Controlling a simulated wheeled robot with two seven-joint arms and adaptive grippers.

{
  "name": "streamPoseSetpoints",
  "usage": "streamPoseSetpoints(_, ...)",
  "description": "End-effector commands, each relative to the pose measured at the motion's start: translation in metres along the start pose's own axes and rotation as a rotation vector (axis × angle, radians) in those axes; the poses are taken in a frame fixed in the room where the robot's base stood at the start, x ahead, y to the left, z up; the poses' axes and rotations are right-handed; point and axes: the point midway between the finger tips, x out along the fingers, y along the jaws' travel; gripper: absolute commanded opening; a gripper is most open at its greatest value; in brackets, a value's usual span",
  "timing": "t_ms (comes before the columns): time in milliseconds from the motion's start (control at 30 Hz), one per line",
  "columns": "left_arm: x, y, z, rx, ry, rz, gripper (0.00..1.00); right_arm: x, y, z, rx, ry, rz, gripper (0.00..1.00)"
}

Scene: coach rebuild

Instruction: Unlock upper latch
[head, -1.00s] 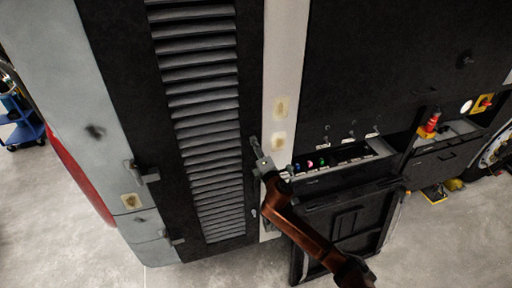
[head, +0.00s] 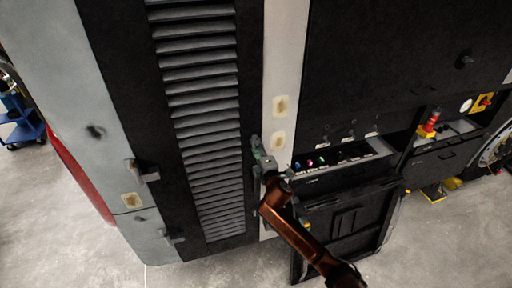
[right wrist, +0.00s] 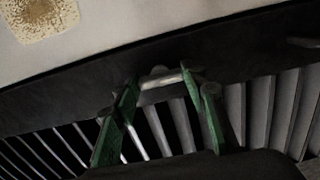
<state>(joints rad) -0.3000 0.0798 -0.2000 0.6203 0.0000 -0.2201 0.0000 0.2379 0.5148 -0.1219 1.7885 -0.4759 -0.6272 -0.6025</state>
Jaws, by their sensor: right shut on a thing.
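The upper latch (right wrist: 160,76) is a small pale metal handle at the edge of the black louvred door (head: 245,90). In the right wrist view it lies between the tips of my right gripper's green fingers. My right gripper (head: 256,146) is shut on it, at the right side of the louvres in the head view. In that view the gripper hides most of the latch, so its angle cannot be told. The right arm comes up from the bottom. My left gripper is in neither view.
Right of the door stands a white pillar (head: 285,60). An open compartment (head: 345,165) with coloured knobs and a lowered black flap (head: 350,220) are near my right arm. Other hinge-like fittings (head: 145,172) sit on the left. A blue cart (head: 22,125) stands at far left.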

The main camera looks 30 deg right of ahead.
Motion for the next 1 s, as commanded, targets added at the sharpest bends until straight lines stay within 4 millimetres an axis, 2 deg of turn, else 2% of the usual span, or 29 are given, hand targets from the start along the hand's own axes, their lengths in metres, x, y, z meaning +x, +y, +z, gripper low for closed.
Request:
streamPoseSetpoints(67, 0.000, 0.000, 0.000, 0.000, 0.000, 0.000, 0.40, 0.000, -0.001, 0.000, 0.003, 0.000, -0.002, 0.15)
streamPoseSetpoints(100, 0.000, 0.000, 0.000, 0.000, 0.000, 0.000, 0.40, 0.000, -0.001, 0.000, 0.003, 0.000, -0.002, 0.41)
streamPoseSetpoints(333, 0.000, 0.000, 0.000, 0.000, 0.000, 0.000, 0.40, 0.000, -0.001, 0.000, 0.001, 0.000, -0.001, 0.57)
streamPoseSetpoints(700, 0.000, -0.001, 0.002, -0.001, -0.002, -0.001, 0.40, -0.006, -0.001, 0.000, 0.000, 0.000, -0.001, 0.57)
streamPoseSetpoints(867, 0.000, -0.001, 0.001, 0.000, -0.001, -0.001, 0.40, -0.030, -0.001, 0.000, 0.001, 0.001, -0.001, 0.57)
streamPoseSetpoints(1000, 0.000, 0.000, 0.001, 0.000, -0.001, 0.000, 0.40, -0.060, -0.002, 0.000, 0.001, 0.001, -0.002, 0.57)
